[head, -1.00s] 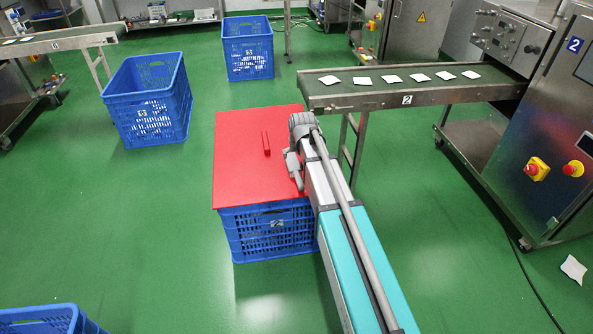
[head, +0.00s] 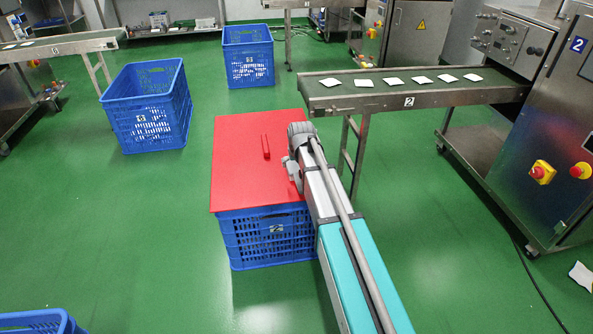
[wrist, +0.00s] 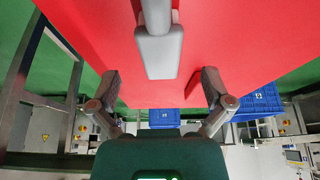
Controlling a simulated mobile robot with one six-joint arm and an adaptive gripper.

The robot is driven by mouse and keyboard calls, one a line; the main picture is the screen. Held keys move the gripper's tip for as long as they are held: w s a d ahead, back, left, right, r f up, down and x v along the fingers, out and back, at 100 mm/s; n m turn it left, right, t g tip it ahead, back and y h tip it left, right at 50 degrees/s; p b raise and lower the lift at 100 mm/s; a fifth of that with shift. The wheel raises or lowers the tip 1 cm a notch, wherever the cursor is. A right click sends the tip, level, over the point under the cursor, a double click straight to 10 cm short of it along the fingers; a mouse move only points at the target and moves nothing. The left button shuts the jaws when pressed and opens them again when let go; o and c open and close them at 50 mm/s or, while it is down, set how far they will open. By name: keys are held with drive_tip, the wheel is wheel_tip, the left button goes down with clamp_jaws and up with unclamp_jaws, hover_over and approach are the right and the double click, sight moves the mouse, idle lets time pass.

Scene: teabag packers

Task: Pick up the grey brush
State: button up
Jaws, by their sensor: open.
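A grey blocky piece (wrist: 158,52) with a narrower part above it shows at the top middle of the wrist view, in front of the red lid. It may be the grey brush, but no bristles show and I cannot be sure. My gripper (wrist: 159,74) is open and empty, its two dark fingers apart on either side below that piece. In the head view my arm's end is over the right edge of the red lid (head: 238,160), and no brush can be made out there; the arm may hide it.
The red lid, with a red handle (head: 265,147), covers a blue crate (head: 268,240). A conveyor (head: 430,98) with several white teabags stands behind at right, beside a steel machine (head: 560,130). Another blue crate (head: 150,110) stands at left. Green floor (head: 120,230) is clear at left.

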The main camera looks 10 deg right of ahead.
sight(295, 170)
drive_tip(key=shift+f, duration=0.15)
drive_tip(key=b+x, duration=0.3)
drive_tip(key=shift+s, duration=0.35)
drive_tip(key=shift+b+x, duration=1.05)
drive_tip(key=shift+x, duration=0.05)
drive_tip(key=c, duration=1.1)
drive_tip(key=shift+c, duration=0.2)
